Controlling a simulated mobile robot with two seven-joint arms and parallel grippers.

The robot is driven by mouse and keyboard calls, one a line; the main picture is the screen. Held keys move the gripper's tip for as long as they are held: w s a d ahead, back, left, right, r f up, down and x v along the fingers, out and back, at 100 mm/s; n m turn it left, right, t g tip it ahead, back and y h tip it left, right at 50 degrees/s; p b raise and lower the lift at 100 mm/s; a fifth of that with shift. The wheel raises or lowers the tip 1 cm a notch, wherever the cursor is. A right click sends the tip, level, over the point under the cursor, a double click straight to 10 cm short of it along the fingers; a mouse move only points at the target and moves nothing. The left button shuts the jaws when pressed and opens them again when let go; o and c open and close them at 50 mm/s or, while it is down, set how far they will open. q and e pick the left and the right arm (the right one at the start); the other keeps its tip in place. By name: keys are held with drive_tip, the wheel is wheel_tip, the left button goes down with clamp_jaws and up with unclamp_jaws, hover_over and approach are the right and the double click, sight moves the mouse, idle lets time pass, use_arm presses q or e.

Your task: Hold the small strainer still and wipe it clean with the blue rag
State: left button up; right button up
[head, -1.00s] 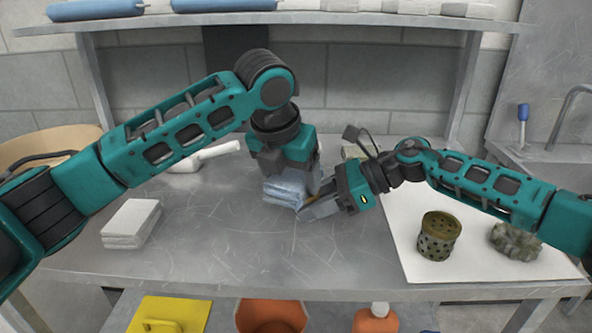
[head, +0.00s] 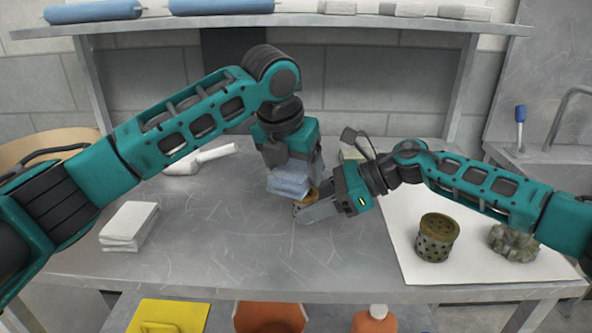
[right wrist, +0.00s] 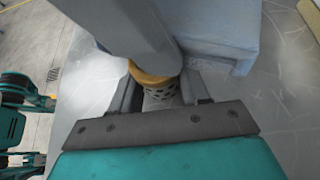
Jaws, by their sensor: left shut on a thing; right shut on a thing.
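The small strainer (head: 299,206), perforated with a brass-coloured rim, is between the fingers of my right gripper (head: 312,208), which is shut on it at the table's middle. It also shows in the right wrist view (right wrist: 157,78), partly covered by a grey finger and the rag. My left gripper (head: 297,172) points down and is shut on the folded blue rag (head: 287,182). The rag is just above and behind the strainer in the head view; it also shows in the right wrist view (right wrist: 222,32). I cannot tell whether they touch.
A larger perforated strainer (head: 437,237) and a grey-brown lobed part (head: 513,243) stand on a white mat (head: 455,271) at right. Folded white cloths (head: 130,225) lie at left, a white-handled tool (head: 200,160) behind. The front middle of the metal table (head: 230,250) is clear.

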use_arm(q)
drive_tip(key=a+r, duration=0.4)
drive_tip(key=r, duration=0.5)
drive_tip(key=shift+a+r, duration=0.2)
drive_tip(key=shift+a, duration=0.15)
use_arm(e)
drive_tip(key=o, duration=0.9)
drive_tip(key=shift+c, duration=0.2)
